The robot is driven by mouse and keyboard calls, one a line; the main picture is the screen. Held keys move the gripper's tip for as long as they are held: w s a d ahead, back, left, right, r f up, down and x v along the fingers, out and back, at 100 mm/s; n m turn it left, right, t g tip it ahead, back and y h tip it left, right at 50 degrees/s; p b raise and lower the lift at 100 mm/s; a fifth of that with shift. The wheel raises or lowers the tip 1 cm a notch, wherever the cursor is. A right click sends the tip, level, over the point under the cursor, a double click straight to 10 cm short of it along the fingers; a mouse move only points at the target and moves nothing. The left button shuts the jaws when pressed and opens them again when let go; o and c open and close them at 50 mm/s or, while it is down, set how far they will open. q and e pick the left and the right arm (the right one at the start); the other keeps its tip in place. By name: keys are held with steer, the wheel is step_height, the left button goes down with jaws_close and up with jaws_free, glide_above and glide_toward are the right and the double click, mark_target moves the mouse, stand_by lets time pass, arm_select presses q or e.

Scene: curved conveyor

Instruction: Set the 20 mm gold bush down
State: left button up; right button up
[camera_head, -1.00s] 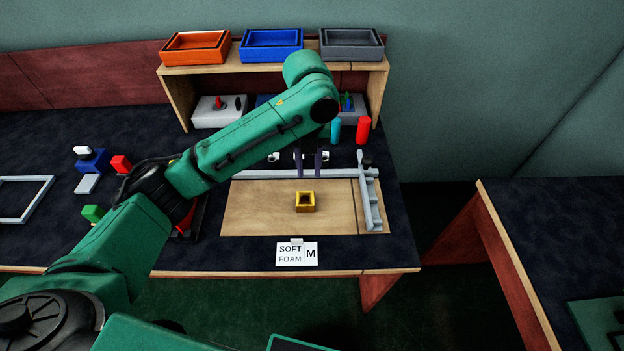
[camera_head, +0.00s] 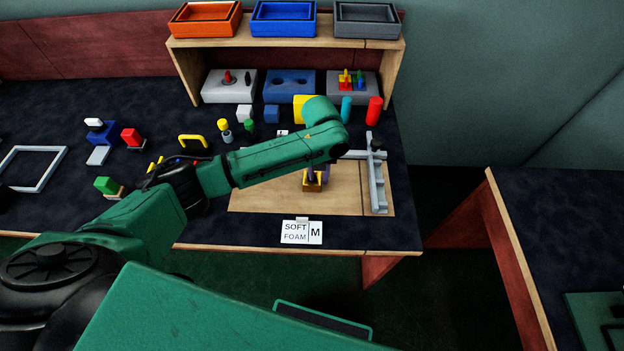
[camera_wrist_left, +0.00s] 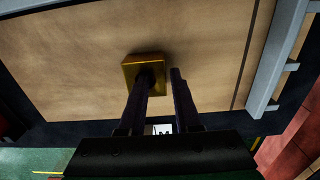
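The gold bush (camera_head: 312,187) is a small square block with a dark square hole, sitting on the light wooden board (camera_head: 262,197). It also shows in the left wrist view (camera_wrist_left: 131,73). My left gripper (camera_head: 318,174) points down at the bush with its two dark fingers apart. In the left wrist view (camera_wrist_left: 164,74), one finger tip is over or in the hole and the other is just right of the bush, with a small gap showing. Whether the first finger touches the hole's wall is hidden. My right gripper is out of view.
A grey stepped rail (camera_head: 377,185) stands along the board's right side. A "SOFT FOAM M" card (camera_head: 302,232) lies in front. A red cylinder (camera_head: 374,110) and a blue cylinder (camera_head: 346,109) stand behind. A shelf carries orange, blue and grey trays (camera_head: 367,32).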

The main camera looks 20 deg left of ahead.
arm_select(q)
jaws_close()
stand_by(1.4)
